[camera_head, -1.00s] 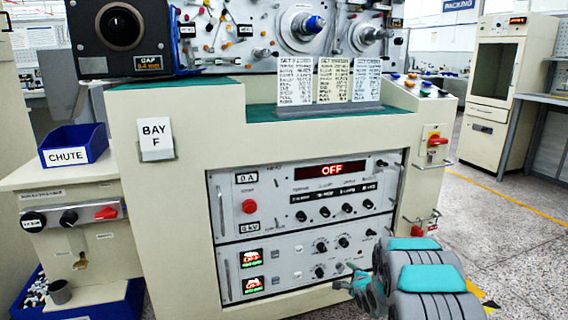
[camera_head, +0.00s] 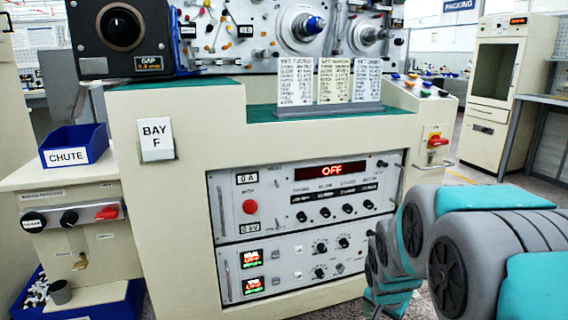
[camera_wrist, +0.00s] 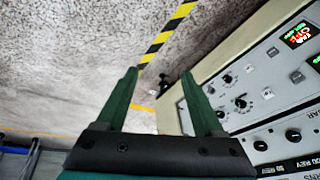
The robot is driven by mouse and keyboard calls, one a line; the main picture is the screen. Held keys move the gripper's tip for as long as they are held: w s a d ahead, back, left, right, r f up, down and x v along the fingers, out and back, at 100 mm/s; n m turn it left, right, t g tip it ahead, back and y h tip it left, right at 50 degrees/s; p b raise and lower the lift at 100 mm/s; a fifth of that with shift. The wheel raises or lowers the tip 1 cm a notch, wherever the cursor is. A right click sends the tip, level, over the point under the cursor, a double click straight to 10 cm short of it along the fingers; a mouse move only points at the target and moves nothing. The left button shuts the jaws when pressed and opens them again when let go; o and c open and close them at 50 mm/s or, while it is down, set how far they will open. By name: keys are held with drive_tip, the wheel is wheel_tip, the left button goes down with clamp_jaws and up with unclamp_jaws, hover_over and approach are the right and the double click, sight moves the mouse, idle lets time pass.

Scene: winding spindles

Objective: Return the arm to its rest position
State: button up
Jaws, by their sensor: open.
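My gripper (camera_wrist: 160,82) shows in the wrist view with its two green fingers spread apart and nothing between them. Past the fingers lie the speckled floor and a yellow and black striped tape (camera_wrist: 168,32). A control panel with knobs (camera_wrist: 240,102) is close on the right of that view. In the head view my grey and teal arm is folded large at the lower right, in front of the machine's right side. My gripper itself cannot be made out there.
The cream machine (camera_head: 180,215) bears a panel with a red OFF display (camera_head: 332,170). A blue CHUTE bin (camera_head: 75,146) stands at left. A red switch (camera_head: 437,141) sits on the machine's right side. A cream cabinet (camera_head: 492,90) stands behind, with open floor before it.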

drive_tip(key=s+a+r+n+g, duration=0.1)
drive_tip(key=s+a+n, duration=0.1)
drive_tip(key=s, duration=0.7)
drive_tip(key=s+a+r+n+g+y, duration=0.1)
drive_tip(key=s+a+r+n+g, duration=0.1)
drive_tip(key=s, duration=0.8)
drive_tip(key=s+a+r+n+g, duration=0.2)
drive_tip(key=s+a+n, duration=0.1)
drive_tip(key=s, duration=0.7)
drive_tip(key=shift+s+n+y, duration=0.2)
drive_tip(key=shift+n+y, duration=0.1)
drive_tip(key=shift+n, duration=0.5)
